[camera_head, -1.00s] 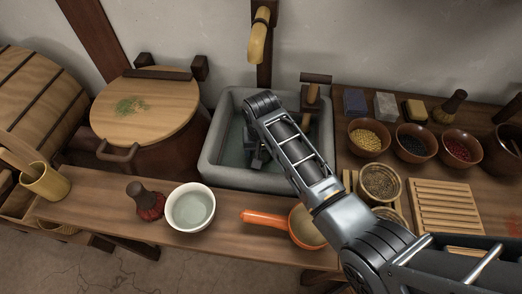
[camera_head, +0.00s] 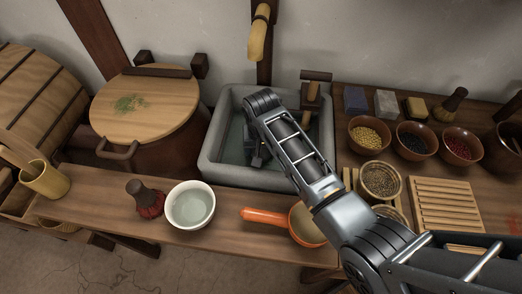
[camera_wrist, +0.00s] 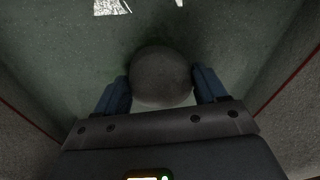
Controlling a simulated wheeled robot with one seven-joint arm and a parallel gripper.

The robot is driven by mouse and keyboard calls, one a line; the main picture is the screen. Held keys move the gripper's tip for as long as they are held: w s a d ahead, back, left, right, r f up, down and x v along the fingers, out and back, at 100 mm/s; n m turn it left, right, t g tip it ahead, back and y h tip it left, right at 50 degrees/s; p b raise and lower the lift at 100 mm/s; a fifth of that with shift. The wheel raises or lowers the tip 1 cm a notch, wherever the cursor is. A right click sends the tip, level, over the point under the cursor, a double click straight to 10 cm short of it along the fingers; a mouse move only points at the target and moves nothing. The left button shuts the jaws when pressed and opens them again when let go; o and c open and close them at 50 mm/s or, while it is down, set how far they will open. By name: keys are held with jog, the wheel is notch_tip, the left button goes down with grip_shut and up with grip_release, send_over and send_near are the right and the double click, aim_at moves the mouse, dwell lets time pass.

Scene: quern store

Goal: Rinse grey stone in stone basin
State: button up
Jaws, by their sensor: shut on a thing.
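The grey stone (camera_wrist: 160,72) is a smooth, rounded, dark grey lump between the two fingers in the wrist view. My gripper (camera_wrist: 162,84) is shut on it, one finger at each side. In the head view my gripper (camera_head: 256,157) reaches down inside the stone basin (camera_head: 240,176), left of its middle, and the stone cannot be made out there. The basin is a square grey trough with greenish water inside; its floor and side walls also show in the wrist view (camera_wrist: 50,85). How deep the stone sits in the water is unclear.
A bamboo spout (camera_head: 258,40) hangs above the basin's back. A wooden-lidded vat (camera_head: 160,105) stands left. On the front ledge are a white bowl (camera_head: 191,222) and an orange-handled pan (camera_head: 263,216). Bowls of grains and a slatted rack (camera_head: 443,205) fill the right counter.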

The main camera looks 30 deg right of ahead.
jog(key=shift+r, duration=0.15)
notch_tip(320, 180, up, 8)
jog(key=p, duration=0.7)
jog(key=shift+f, duration=0.2)
notch_tip(320, 180, up, 8)
dwell(0.7)
dwell(2.0)
jog(key=shift+r, duration=2)
